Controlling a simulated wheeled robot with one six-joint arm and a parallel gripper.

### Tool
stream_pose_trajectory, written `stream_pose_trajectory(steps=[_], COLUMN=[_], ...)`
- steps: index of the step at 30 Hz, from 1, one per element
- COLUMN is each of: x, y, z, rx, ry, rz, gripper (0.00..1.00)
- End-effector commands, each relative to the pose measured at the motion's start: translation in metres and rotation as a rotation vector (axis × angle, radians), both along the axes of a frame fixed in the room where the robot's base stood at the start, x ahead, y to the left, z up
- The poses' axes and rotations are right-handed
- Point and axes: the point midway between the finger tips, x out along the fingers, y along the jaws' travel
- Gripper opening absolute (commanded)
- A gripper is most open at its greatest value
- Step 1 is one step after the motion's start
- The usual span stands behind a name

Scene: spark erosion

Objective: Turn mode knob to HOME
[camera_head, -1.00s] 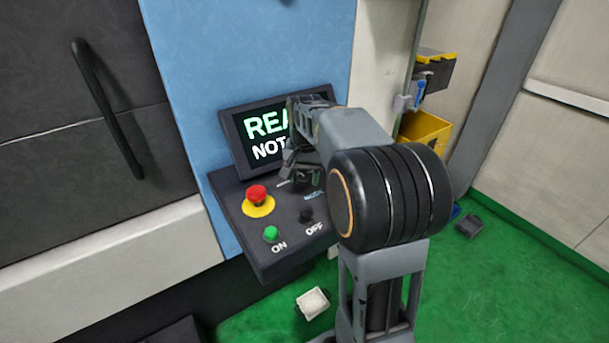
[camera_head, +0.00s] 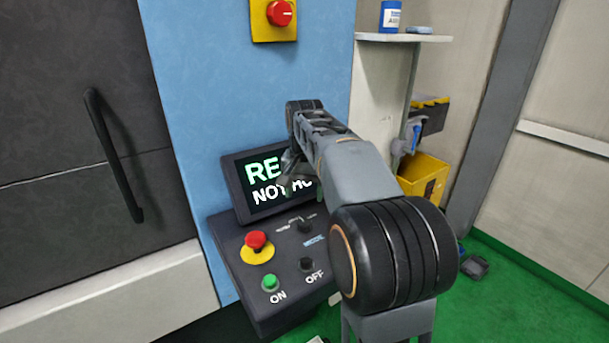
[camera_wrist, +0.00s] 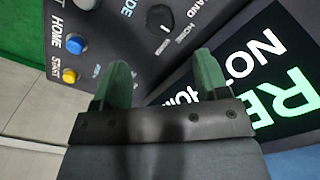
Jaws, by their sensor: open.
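The black mode knob (camera_head: 305,227) sits on the sloped control panel (camera_head: 240,285), below the screen. In the wrist view the knob (camera_wrist: 159,18) is at the top middle, with HAND and HOME lettering to its right and lower right. A small pale mark shows on it, but I cannot tell for sure which position it points at. My gripper (camera_wrist: 163,76) is open and empty, with its green fingertips apart from the knob. In the head view my gripper (camera_head: 290,172) hangs in front of the screen, above the knob, partly hidden by my arm.
The screen (camera_head: 243,197) shows partly covered text, "RE" and "NOT HO". A red emergency button (camera_head: 256,240), a green ON button (camera_head: 270,282) and a black OFF button (camera_head: 306,264) share the panel. A red rotary switch (camera_head: 280,13) is above.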

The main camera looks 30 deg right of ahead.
Motion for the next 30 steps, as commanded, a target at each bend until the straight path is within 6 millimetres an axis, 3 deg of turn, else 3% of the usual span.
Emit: stream_pose_trajectory(steps=[3,10,30], x=[0.000,0.000,0.000], y=[0.000,0.000,0.000], z=[0.020,0.040,0.043], rx=[0.000,0.000,0.001], ry=[-0.001,0.000,0.001], rz=[0.000,0.000,0.000], gripper=[0.68,0.68,0.68])
